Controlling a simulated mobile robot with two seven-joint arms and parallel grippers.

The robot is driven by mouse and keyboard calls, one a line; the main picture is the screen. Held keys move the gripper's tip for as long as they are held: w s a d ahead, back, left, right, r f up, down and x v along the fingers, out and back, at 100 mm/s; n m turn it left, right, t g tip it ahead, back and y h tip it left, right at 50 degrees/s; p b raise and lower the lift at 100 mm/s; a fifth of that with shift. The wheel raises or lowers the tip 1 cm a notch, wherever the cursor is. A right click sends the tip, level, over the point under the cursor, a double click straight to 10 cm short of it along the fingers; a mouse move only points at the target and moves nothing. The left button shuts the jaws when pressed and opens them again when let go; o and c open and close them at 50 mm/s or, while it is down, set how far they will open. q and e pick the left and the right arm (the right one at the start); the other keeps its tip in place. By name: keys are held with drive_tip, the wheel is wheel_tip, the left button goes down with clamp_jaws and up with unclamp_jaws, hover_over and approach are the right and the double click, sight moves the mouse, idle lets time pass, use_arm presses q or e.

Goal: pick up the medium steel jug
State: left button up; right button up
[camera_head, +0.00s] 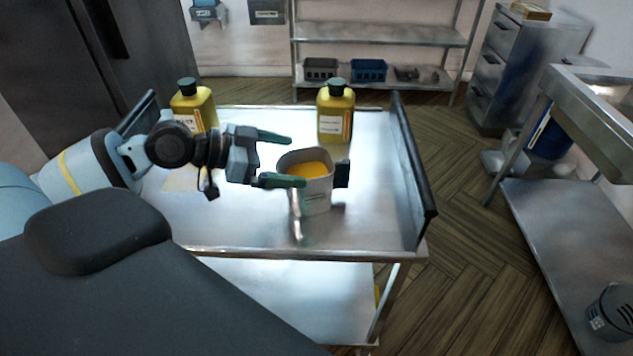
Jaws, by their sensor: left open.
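A steel jug (318,196) with yellow-orange contents stands upright on the metal cart (230,235). A small black part sticks out at its right side, and a shiny upright piece shows at its front left. My left gripper (297,161) reaches in from the left and is open. Its green fingers are at the jug's left side, and the nearer finger overlaps the jug's rim in the picture. I cannot tell whether it touches the jug. No other jug shows on the cart. My right gripper is not in view.
Two yellow bottles stand on the cart behind, one at the back left (205,104) and one behind the jug (336,112). A raised dark-edged panel (412,165) borders the cart's right side. A steel table (580,240) stands at the right, with open floor between.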

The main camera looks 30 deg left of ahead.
sight(329, 164)
use_arm(q)
drive_tip(key=shift+w+d+f, duration=0.3)
drive_tip(key=shift+w+d, duration=0.1)
drive_tip(key=shift+w, duration=0.15)
drive_tip(key=shift+x, duration=1.9)
drive_tip(key=shift+s, duration=0.1)
drive_tip(key=c, duration=1.6)
drive_tip(key=shift+r, duration=0.1)
drive_tip(key=shift+c, duration=0.9)
